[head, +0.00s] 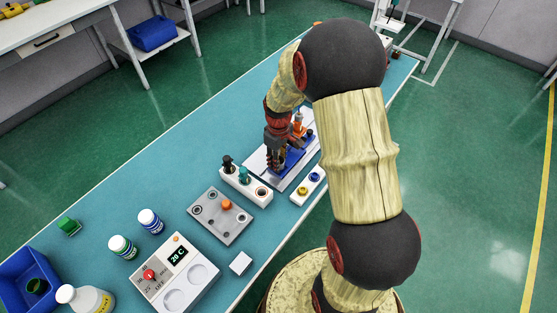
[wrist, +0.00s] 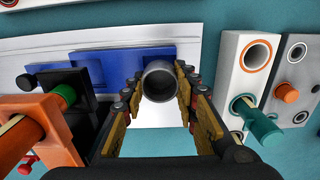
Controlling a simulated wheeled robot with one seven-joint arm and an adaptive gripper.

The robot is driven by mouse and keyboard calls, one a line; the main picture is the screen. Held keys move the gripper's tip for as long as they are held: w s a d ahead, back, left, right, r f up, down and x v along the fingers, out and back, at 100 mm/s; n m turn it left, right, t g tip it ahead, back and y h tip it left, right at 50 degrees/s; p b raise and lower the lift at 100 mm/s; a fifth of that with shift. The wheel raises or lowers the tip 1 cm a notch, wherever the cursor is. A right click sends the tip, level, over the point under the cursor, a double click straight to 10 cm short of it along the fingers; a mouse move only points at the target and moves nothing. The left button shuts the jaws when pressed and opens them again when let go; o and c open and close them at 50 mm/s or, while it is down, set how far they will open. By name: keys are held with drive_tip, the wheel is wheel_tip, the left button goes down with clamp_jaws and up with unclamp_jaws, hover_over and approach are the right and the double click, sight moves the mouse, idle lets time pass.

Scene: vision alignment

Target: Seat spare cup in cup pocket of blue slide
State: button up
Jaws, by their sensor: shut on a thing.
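The spare cup, a grey metal cup with a dark open mouth (wrist: 160,80), is held between the two fingers of my gripper (wrist: 160,88) in the wrist view. The blue slide (wrist: 118,62) lies beyond it on a white base (wrist: 188,42); the cup overlaps the slide's right end in the picture. Whether the cup sits in a pocket or hangs above it I cannot tell.
A black and orange fixture (wrist: 40,128) stands close left of the fingers in the wrist view. A white block (head: 246,186) with black and teal handles stands nearby. A grey plate (head: 218,217), a small white tray (head: 306,190) and a heater (head: 174,274) share the teal table.

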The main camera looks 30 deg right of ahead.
drive_tip(key=shift+f, duration=0.95)
idle(1.2)
drive_tip(key=o, duration=0.9)
drive_tip(key=shift+o, duration=0.8)
drive_tip(key=shift+o, duration=1.3)
drive_tip(key=shift+r, duration=0.15)
drive_tip(key=shift+r+p, duration=0.55)
drive_tip(key=shift+r, duration=0.35)
drive_tip(key=s+a+r+p, duration=0.1)
drive_tip(key=a+r+p, duration=0.3)
drive_tip(key=r, duration=0.2)
drive_tip(key=shift+s+a+p, duration=0.35)
